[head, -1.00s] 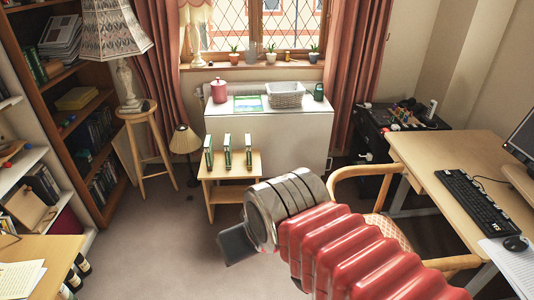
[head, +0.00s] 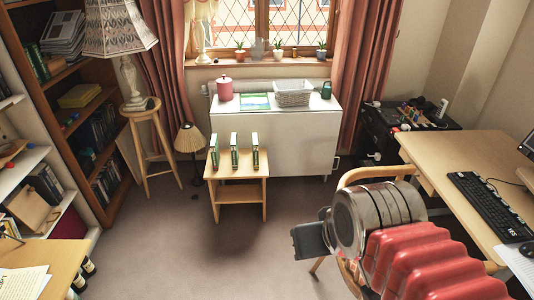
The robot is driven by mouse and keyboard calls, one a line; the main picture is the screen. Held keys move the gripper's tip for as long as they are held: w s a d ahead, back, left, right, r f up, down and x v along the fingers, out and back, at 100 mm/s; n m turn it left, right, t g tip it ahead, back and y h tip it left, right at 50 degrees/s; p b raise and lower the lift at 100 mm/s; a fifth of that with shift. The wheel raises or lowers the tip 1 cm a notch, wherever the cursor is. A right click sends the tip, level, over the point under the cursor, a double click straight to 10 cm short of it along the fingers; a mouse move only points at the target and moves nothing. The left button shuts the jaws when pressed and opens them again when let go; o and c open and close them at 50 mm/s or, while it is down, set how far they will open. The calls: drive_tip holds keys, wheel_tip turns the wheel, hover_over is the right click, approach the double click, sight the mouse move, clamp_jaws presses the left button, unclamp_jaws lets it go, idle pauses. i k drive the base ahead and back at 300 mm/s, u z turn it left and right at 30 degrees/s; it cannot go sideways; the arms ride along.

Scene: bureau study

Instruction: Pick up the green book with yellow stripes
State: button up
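Three green books stand upright and apart on a small wooden side table (head: 238,190) in front of the white cabinet: a left book (head: 215,149), a middle book (head: 234,151) and a right book (head: 255,151). They are small in the view, with pale markings; I cannot tell which has yellow stripes. My gripper (head: 302,240) is at the lower right, nearer to me than the books and well apart from them. Its dark fingers point left. I cannot see whether they are apart or closed, and no object shows in them.
A wooden armchair (head: 377,172) and a desk (head: 460,150) stand at the right. A white cabinet (head: 300,135) with a basket (head: 293,93) is behind the books. A stool (head: 147,112) and bookcase are at the left. Carpet (head: 190,240) in front of the side table is clear.

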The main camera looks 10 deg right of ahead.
sight(255, 145)
drive_tip(key=u, duration=0.35)
drive_tip(key=i, duration=2.25)
drive_tip(key=u, duration=1.1)
